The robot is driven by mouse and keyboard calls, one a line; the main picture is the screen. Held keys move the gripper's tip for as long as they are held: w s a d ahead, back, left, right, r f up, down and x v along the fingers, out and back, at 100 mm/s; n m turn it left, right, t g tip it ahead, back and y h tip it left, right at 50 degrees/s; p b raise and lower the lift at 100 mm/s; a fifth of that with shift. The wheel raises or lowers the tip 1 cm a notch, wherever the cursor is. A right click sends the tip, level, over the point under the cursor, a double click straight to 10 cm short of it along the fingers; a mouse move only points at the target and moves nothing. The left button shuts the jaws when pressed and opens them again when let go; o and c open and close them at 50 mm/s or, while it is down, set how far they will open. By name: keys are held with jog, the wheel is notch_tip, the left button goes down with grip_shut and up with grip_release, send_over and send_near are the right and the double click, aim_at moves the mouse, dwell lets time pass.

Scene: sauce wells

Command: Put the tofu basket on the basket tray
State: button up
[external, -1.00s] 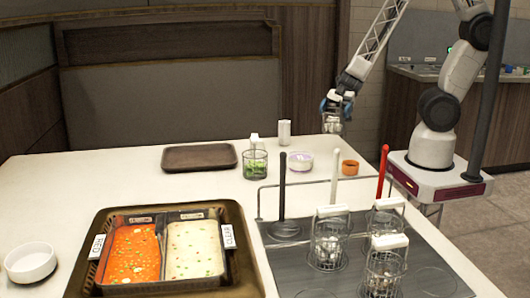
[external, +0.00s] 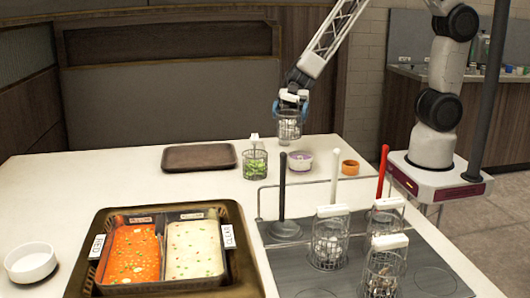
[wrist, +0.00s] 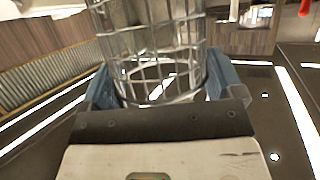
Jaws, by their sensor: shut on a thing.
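My gripper (external: 291,101), with blue fingers, is shut on a wire basket (external: 289,126) and holds it in the air above the back of the table. In the wrist view the basket (wrist: 160,60) sits between the blue fingers, its mesh filling the top middle. I take it for the tofu basket, but its contents are not clear. The brown basket tray (external: 199,157) lies flat and empty at the back of the white table, left of and below the held basket.
A wire basket of greens (external: 254,164) stands right of the tray. A purple-white bowl (external: 300,160) and an orange cup (external: 350,167) are further right. A two-part soup tray (external: 160,250) is front left.

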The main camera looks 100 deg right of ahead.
jog(key=w+a+n+g, duration=0.15)
jog(key=w+a, duration=0.35)
jog(key=a, duration=0.5)
jog(key=w+a+n+g+y, duration=0.1)
jog(key=w+a+g, duration=0.1)
jog(key=w+a, duration=0.65)
jog(key=w+a+n+g, duration=0.1)
jog(key=w+a+n, duration=0.15)
jog(key=a, duration=1.05)
jog(key=s+a+f+n+g, duration=0.1)
jog(key=s+a+g, duration=0.1)
jog(key=a, duration=1.2)
jog(key=s+a+f+n+g, duration=0.1)
jog(key=s+a+n+g, duration=0.1)
jog(key=a, duration=1.2)
jog(key=shift+s+f+g, duration=0.2)
jog(key=shift+s+g, duration=0.35)
jog(key=shift+s, duration=0.7)
jog(key=shift+a, duration=0.1)
jog(key=shift+f, duration=0.1)
notch_tip(320, 180, down, 6)
jog(key=shift+f, duration=1.9)
